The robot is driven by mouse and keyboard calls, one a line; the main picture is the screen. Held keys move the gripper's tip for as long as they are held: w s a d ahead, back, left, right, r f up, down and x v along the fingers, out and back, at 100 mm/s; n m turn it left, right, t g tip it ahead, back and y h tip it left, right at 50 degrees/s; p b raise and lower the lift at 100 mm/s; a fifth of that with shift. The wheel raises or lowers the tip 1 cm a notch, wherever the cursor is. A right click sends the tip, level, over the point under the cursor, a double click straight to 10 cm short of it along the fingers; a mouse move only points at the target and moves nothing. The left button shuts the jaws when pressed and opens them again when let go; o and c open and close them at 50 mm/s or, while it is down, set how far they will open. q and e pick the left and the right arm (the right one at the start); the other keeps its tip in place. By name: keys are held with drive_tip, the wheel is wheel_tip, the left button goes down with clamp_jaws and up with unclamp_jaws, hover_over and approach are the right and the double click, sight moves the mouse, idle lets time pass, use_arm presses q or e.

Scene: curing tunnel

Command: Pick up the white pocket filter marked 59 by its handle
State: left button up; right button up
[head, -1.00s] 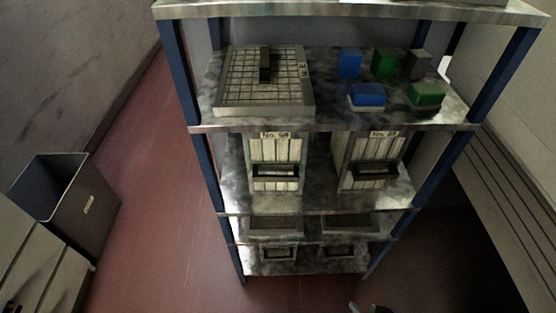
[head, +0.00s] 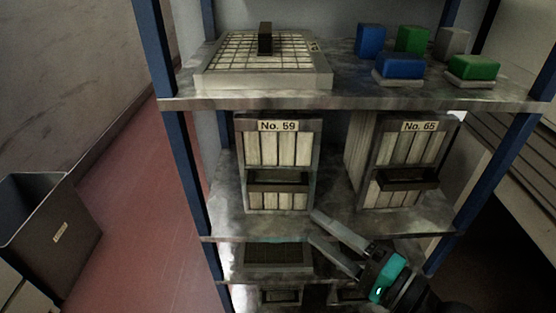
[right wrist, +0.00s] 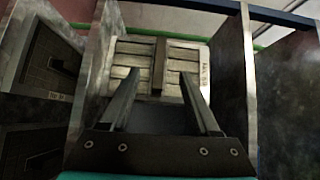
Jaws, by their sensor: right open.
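The white pocket filter marked No. 59 (head: 284,150) stands upright on the middle shelf, left side, with a dark handle bar (head: 278,183) across its front. In the right wrist view the filter (right wrist: 135,72) shows straight ahead, with its handle (right wrist: 159,66) running upright in the picture between the fingers. My right gripper (head: 317,228) is open and empty, in front of the shelf, low and to the right of the filter in the head view. Its fingers (right wrist: 159,88) point at the filter and appear apart from the handle. My left gripper is not in view.
A similar filter marked No. 65 (head: 402,150) stands to the right on the same shelf. A framed grid filter (head: 262,78) and several blue, green and grey blocks (head: 400,66) are on the shelf above. More units (head: 275,257) sit below. A bin (head: 62,235) stands left.

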sight(266, 189)
drive_tip(key=x, duration=0.9)
drive_tip(key=shift+a+r+p, duration=0.15)
drive_tip(key=shift+r+p, duration=0.1)
drive_tip(key=shift+p, duration=0.05)
drive_tip(key=shift+w+a, duration=0.25)
drive_tip(key=shift+a, duration=0.1)
drive_tip(key=shift+w+a+f, duration=0.1)
drive_tip(key=shift+w+a, duration=0.1)
drive_tip(key=shift+w, duration=0.15)
drive_tip(key=shift+w+a+b, duration=0.2)
drive_tip(key=shift+w+b, duration=0.2)
drive_tip(key=shift+b, duration=0.1)
drive_tip(key=shift+b+x, duration=0.4)
drive_tip(key=shift+x, duration=0.6)
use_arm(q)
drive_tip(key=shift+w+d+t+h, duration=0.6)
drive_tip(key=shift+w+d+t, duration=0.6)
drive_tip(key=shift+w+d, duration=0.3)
use_arm(e)
drive_tip(key=shift+x, duration=0.85)
drive_tip(key=shift+d, duration=0.1)
